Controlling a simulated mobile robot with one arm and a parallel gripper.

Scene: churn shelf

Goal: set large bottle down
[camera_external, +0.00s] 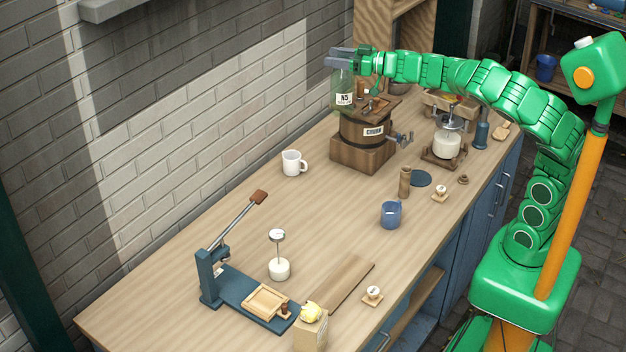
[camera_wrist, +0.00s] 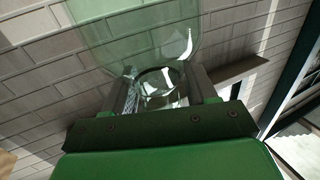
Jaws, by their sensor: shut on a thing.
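The large bottle (camera_external: 341,97) is pale green, see-through glass with a white label that seems to read N5. My gripper (camera_external: 338,58) is shut on its top in the external view.
A white mug (camera_external: 293,163) stands left of the churn and a blue cup (camera_external: 390,214) on the right. A brick wall (camera_external: 200,110) runs along the back.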

